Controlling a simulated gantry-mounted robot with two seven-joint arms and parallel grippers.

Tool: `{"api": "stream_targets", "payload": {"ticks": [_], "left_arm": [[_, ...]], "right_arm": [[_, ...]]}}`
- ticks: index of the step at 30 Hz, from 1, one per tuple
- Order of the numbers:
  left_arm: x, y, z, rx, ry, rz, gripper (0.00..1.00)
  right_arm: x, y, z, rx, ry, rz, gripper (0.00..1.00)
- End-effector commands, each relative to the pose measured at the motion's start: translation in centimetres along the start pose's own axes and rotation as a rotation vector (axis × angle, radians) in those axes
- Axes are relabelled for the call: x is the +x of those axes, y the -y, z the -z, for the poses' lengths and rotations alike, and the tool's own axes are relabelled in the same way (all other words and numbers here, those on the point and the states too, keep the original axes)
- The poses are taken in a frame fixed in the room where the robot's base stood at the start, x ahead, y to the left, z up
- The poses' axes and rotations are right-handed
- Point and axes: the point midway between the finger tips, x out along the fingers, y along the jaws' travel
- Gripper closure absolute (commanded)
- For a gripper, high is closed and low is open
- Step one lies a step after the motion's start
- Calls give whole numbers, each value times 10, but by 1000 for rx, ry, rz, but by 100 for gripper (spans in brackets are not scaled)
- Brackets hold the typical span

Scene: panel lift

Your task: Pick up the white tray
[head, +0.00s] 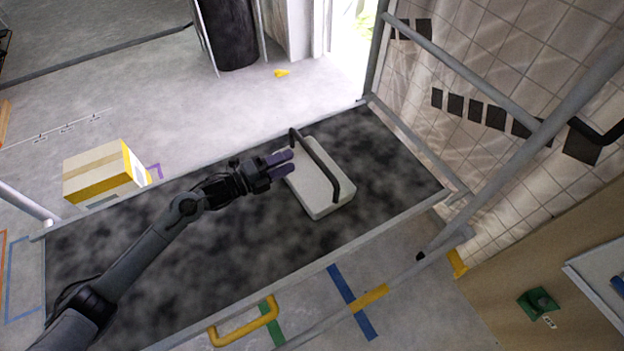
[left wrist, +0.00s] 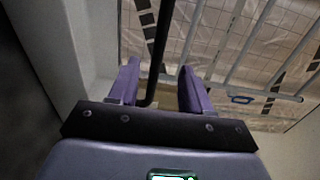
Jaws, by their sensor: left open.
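The white tray (head: 313,190) lies on the dark speckled surface in the head view, with a long black bar handle across its top. The handle (left wrist: 154,55) also shows in the left wrist view, seen between the two purple fingers. The tray's pale side (left wrist: 88,45) fills the left of that view. My left gripper (head: 288,163) is open, at the tray's left edge, with its fingertips pointing toward the handle. I cannot tell whether the fingers touch the tray. My right gripper is not in view.
The dark platform (head: 230,255) has a metal frame with rails along its right side. A cardboard box (head: 98,172) with yellow sides stands beyond its far left edge. A yellow handle (head: 243,323) is at the near edge. The platform is clear around the tray.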

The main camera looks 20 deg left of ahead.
Motion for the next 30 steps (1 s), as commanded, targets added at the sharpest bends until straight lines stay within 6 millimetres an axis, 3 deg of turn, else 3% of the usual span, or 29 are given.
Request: {"api": "stream_targets", "payload": {"ticks": [9,17,24,30], "left_arm": [[42,-1,0,0,0,2,51],[55,-2,2,0,1,2,51],[86,-4,9,0,-1,3,51],[100,-4,8,0,0,0,51]], "right_arm": [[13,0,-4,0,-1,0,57],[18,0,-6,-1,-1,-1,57],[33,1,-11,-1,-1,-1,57],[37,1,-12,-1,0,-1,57]]}}
